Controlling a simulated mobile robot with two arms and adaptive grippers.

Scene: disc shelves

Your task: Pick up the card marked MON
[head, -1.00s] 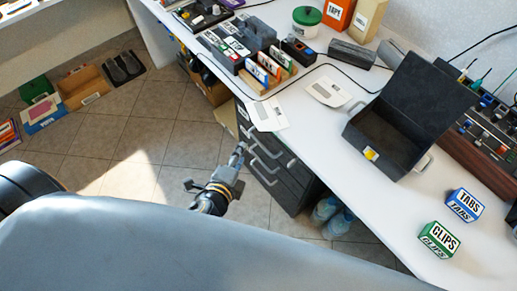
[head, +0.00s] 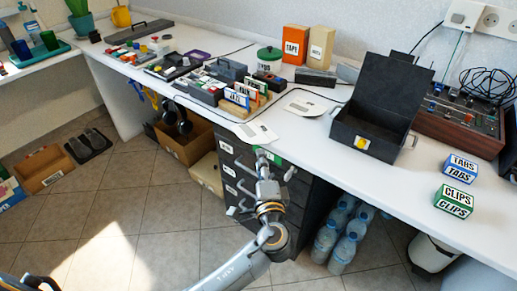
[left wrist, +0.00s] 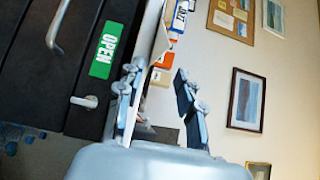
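Upright cards with coloured backs, blue (head: 236,98), orange (head: 246,90) and green (head: 253,84), stand in a wooden holder (head: 240,113) on the white counter. More labelled cards (head: 207,90) stand in a dark rack to their left. The lettering is too small for me to tell which card says MON. My left gripper (head: 265,168) is in front of the dark drawer cabinet, below the counter edge and apart from the cards. My right gripper is out of view.
The drawer cabinet (head: 238,172) has protruding handles; a green OPEN label (left wrist: 106,50) shows in the left wrist view. White sheets (head: 253,133) lie at the counter edge. An open black box (head: 365,130) stands to the right. Water bottles (head: 342,250) stand on the floor.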

